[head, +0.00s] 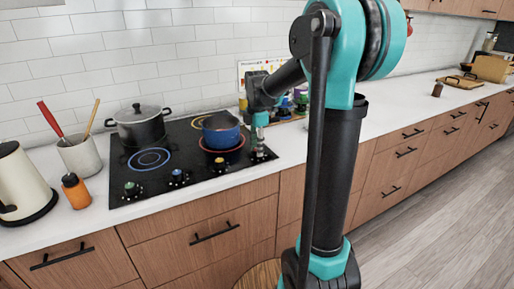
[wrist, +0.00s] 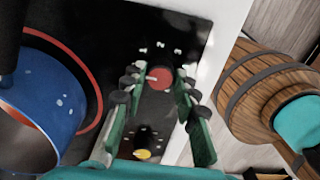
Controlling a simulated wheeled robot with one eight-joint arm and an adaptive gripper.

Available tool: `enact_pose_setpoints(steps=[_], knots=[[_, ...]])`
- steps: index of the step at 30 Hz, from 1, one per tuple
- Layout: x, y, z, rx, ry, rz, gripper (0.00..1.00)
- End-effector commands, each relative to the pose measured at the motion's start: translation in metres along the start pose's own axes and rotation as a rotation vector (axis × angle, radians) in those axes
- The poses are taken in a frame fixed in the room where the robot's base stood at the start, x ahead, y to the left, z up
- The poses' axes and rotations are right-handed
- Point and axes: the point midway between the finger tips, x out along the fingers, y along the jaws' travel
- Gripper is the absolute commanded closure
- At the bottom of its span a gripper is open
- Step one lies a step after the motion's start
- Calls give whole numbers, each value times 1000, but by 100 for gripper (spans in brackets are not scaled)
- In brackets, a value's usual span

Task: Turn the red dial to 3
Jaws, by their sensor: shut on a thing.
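The red dial (wrist: 159,77) shows in the wrist view on the black cooktop (wrist: 168,22), between the two green-and-black fingers of my gripper (wrist: 158,82). My gripper is shut on this dial, with a finger at each side. In the head view my gripper (head: 259,146) reaches down at the cooktop's right front corner and hides most of the red dial.
A blue pot (head: 221,137) stands on the red-ringed burner, close left of my gripper. The yellow dial (wrist: 142,154) is the neighbouring dial. A dark lidded pot (head: 140,129) stands at the back left. A round wooden stool (wrist: 250,100) stands below the counter edge.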

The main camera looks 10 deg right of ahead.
Motion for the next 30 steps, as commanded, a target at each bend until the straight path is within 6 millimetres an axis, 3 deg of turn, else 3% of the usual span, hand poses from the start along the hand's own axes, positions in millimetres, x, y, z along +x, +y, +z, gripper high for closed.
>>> enact_pose_setpoints(steps=[11, 30], knots=[[0, 0, 0, 175, 0, 0, 100], [0, 0, 0, 774, 0, 0, 100]])
